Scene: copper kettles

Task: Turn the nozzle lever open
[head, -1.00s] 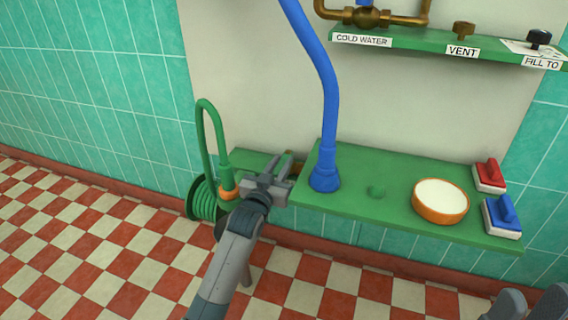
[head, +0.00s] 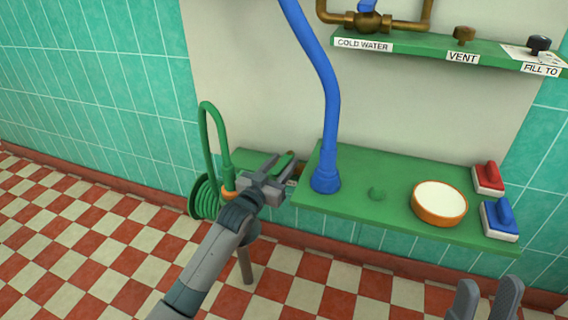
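The green hose (head: 206,140) arches up and comes down to an orange collar (head: 228,194) at its end. My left gripper (head: 284,165) is just right of the collar, in front of the green ledge. Its two fingers are apart and point up and right, with a green patch showing between them. I cannot tell whether that patch is a held part or the ledge behind. The nozzle below the collar is mostly hidden by my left wrist, and I cannot make out its lever. My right gripper (head: 487,302) is at the bottom right, fingers apart and empty.
A blue hose (head: 329,110) stands on the green shelf (head: 345,215), close right of my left gripper. A white-topped orange bowl (head: 438,203), a red-handled block (head: 489,178) and a blue-handled block (head: 500,220) are further right. Brass pipework (head: 368,20) is above. The checkered floor at left is clear.

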